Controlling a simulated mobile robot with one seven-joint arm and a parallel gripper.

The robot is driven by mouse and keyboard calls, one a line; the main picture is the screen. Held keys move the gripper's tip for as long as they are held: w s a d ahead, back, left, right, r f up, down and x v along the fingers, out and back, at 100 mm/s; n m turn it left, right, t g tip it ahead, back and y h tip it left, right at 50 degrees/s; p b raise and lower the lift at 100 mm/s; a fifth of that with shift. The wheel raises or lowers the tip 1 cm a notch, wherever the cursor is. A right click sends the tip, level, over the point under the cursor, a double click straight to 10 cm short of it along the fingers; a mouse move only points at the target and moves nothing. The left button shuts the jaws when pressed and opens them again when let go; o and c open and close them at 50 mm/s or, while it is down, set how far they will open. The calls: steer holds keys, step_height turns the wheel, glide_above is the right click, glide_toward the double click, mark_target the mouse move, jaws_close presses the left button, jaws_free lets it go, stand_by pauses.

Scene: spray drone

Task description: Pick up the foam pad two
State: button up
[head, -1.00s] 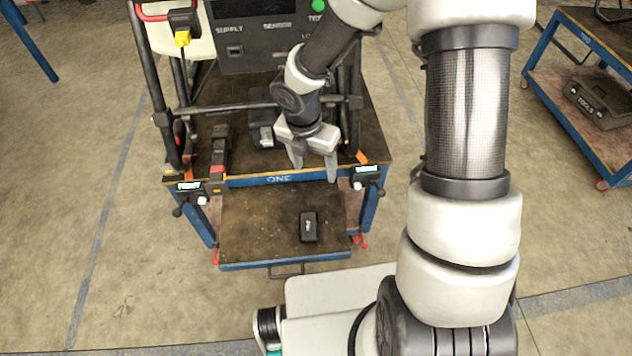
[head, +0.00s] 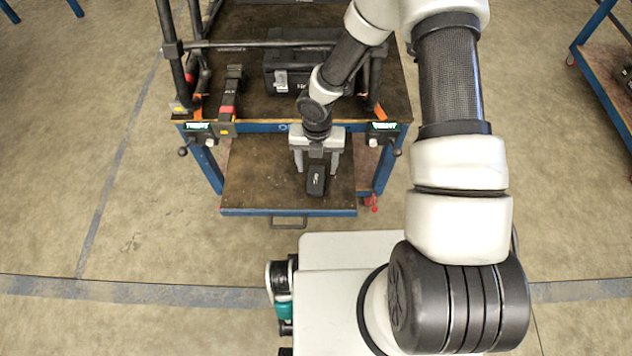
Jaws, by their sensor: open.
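A small dark block with light lettering (head: 316,181), which looks like the foam pad, lies on the lower shelf (head: 255,188) of the cart, near its front right. Its lettering is too small to read for sure. My gripper (head: 317,169) is open, with its fingers pointing down. In the picture its two fingers lie to the left and right of the block's back end. I cannot tell how far above the block the fingertips are. Nothing shows between the fingers except the block.
The cart's upper deck (head: 258,104) sits behind my gripper, with a blue front edge. A dark case (head: 295,72) and a black-and-red tool (head: 231,98) rest on it. Black posts rise at its sides. Another cart (head: 607,68) stands at the right. The floor at the left is clear.

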mark_target(316, 178)
steer(key=f+b, duration=0.1)
steer(key=f, duration=0.5)
steer(key=shift+w+a+f+b, duration=0.1)
steer(key=shift+w+f+b, duration=0.1)
steer(key=shift+f+b, duration=0.15)
steer(key=shift+r, duration=0.1)
steer(key=c, duration=1.1)
